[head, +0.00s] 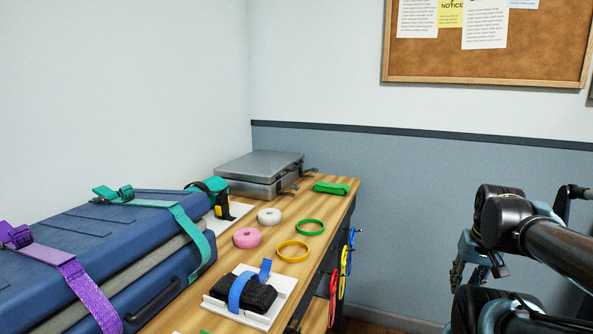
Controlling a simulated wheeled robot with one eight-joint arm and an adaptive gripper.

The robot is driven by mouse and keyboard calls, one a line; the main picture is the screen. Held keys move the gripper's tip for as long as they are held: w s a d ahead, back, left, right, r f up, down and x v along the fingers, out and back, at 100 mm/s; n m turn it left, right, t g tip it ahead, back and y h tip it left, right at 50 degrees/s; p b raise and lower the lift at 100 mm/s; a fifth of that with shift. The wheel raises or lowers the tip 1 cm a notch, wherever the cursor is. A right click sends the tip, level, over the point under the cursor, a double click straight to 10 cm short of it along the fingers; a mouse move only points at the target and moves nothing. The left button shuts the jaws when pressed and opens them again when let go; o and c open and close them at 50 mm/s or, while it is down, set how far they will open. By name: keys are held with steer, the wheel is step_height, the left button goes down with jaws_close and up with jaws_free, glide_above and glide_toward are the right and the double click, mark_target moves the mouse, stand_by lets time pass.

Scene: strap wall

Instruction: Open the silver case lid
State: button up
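The silver case (260,172) sits at the far end of the wooden table, close to the walls. Its flat grey lid (262,165) is down on the lower part, with dark latches (291,181) on the side facing right. My gripper (474,268) is at the right of the view, in front of the blue wall and clear of the table. It is well apart from the case. My dark arm partly covers it, and its fingers are too hidden to tell their opening.
A large blue suitcase (95,245) with purple and teal straps fills the table's left. Tape rolls (269,216), yellow and green rings (310,227), a green bundle (331,188) and a white tray (216,304) with a strapped black item lie on the wooden table (190,318). Coloured loops hang at its right edge.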

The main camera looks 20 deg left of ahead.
steer(key=w+a+r+y, duration=0.5)
steer(key=w+a, duration=0.4)
steer(key=a, duration=0.3)
steer(key=w+a+r+g+y, duration=0.1)
steer(key=w+a+r+y, duration=0.4)
steer(key=w+a+r, duration=0.3)
steer(key=w+a+r+y, duration=0.5)
steer(key=w+a, duration=0.5)
steer(key=a, duration=0.7)
steer(key=shift+w+a+r+g, duration=0.1)
steer(key=shift+w+r+g, duration=0.1)
steer(key=shift+r, duration=0.3)
steer(key=shift+w+r+g, duration=0.2)
steer(key=shift+r, duration=0.25)
steer(key=x, duration=1.7)
steer(key=shift+a, duration=0.25)
steer(key=shift+s, duration=0.1)
jaws_close()
